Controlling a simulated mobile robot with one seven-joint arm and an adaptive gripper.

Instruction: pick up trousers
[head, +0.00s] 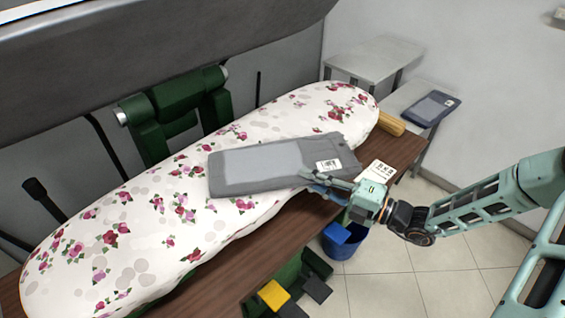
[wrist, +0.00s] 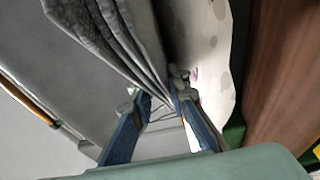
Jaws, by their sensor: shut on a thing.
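Grey folded trousers (head: 255,165) with a white barcode tag lie across the floral ironing board (head: 120,235). My gripper (head: 312,180) is at their near right edge, coming in from the right. In the wrist view the folded layers of the trousers (wrist: 105,30) run down between the two blue fingers, and my gripper (wrist: 157,95) is shut on that edge. The trousers look nearly flat in the head view; whether they are clear of the board at any point cannot be told.
A dark folded garment (head: 431,108) lies on a grey side table at the right. A white card (head: 379,172) and a yellowish roll (head: 391,124) are on the brown wooden ledge (head: 405,150). A blue bin (head: 345,245) stands on the floor below. The press's dark upper part overhangs the board.

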